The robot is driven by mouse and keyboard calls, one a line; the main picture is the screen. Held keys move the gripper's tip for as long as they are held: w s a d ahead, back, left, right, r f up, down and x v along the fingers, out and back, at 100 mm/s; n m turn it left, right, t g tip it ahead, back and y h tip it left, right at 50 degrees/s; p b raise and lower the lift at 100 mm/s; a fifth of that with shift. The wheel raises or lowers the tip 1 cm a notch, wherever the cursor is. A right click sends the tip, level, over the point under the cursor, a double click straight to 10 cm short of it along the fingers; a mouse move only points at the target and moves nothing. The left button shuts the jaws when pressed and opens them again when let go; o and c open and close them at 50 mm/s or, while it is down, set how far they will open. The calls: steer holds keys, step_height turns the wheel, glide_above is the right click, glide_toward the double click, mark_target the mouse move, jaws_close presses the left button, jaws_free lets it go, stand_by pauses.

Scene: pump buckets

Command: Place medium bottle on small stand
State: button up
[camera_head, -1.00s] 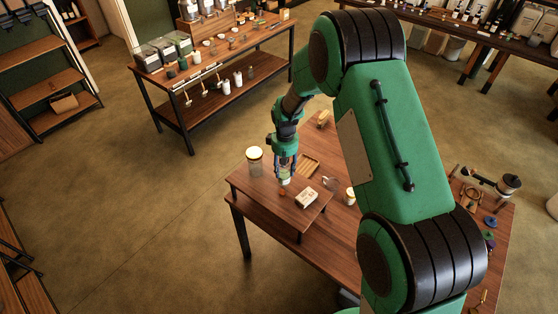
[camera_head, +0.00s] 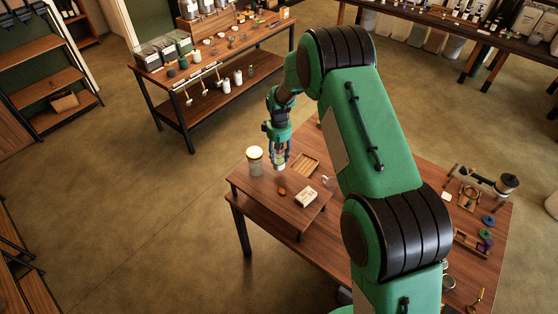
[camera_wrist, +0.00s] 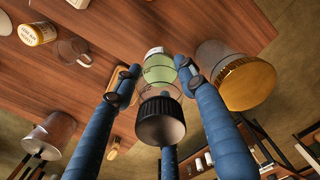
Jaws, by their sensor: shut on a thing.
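My gripper (camera_head: 279,150) is shut on a bottle (camera_head: 279,160), with its fingers around the bottle's sides. In the wrist view the bottle (camera_wrist: 160,70) has a dark ribbed cap, clear shoulders and a pale green band. My blue-sleeved fingers (camera_wrist: 157,80) are on both sides of it. A low wooden stand (camera_head: 262,191) is raised above the table at its near left. The bottle appears over the back part of this stand; whether its base touches the wood I cannot tell.
A white box (camera_head: 306,197) and a small orange-brown thing (camera_head: 282,190) lie on the stand. A wooden tray (camera_head: 306,163) lies behind, to the right. The wrist view shows a glass mug (camera_wrist: 72,50) and a yellow-lidded white jar (camera_wrist: 38,34). The stand's left front is clear.

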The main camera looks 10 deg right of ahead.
mark_target(279, 160)
steer(key=shift+f+p, duration=0.5)
steer(key=shift+f, duration=1.25)
steer(key=shift+f, duration=0.1)
steer(key=o, duration=1.4)
step_height(279, 160, up, 12)
steer(key=shift+r+b, duration=0.1)
steer(key=shift+b, duration=0.95)
